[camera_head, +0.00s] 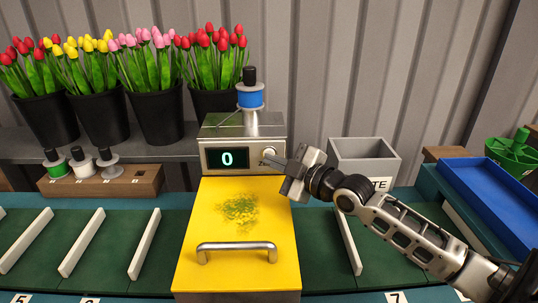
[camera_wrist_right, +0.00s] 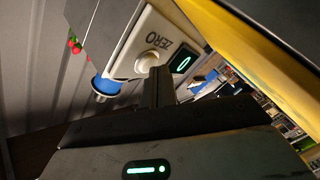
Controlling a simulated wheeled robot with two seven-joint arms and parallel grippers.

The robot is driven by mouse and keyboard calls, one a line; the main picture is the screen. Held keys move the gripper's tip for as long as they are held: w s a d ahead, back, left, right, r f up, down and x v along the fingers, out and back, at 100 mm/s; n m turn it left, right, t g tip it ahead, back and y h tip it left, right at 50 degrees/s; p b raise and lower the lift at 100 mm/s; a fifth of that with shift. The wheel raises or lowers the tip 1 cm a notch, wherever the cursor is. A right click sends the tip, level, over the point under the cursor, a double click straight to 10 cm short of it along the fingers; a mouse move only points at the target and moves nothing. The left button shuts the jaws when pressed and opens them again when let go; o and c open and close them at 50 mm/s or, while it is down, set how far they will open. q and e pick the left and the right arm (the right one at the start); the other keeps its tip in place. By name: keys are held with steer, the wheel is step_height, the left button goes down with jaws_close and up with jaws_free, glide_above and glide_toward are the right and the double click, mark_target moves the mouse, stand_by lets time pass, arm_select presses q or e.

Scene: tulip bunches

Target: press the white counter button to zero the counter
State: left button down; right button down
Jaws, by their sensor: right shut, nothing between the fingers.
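The counter is a metal box (camera_head: 242,128) at the back of a yellow panel, and its display (camera_head: 228,158) reads 0. The white button (camera_head: 268,152) is on its front, right of the display. In the right wrist view the button (camera_wrist_right: 147,61) shows as a round white knob beside the word ZERO, and the display (camera_wrist_right: 182,63) is lit. My right gripper (camera_head: 272,160) is shut and empty, with its fingertips at the button's lower edge. In the wrist view its fingers (camera_wrist_right: 159,82) end just by the button; I cannot tell whether they touch it. My left gripper is not in view.
A blue spool (camera_head: 250,96) sits on top of the counter box. Black pots of tulips (camera_head: 155,115) stand behind on the left. A grey bin (camera_head: 364,160) is right of the counter, and a blue tray (camera_head: 490,205) is far right. The yellow panel has a metal handle (camera_head: 236,247).

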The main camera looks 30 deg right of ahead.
steer(key=shift+s+a+p, duration=0.3)
steer(key=shift+s+p, duration=0.25)
steer(key=shift+s, duration=0.05)
steer(key=shift+s+a+p, duration=0.35)
steer(key=shift+s+p, duration=0.15)
steer(key=shift+p, duration=0.05)
steer(key=shift+s+a+r+p, duration=0.1)
steer(key=shift+s+a+p, duration=0.25)
steer(key=shift+s+p, duration=0.15)
steer(key=shift+s+a+p, duration=0.3)
steer(key=shift+s+p, duration=0.1)
steer(key=shift+s, duration=0.2)
steer(key=shift+s+a+p, duration=0.3)
steer(key=shift+s, duration=0.3)
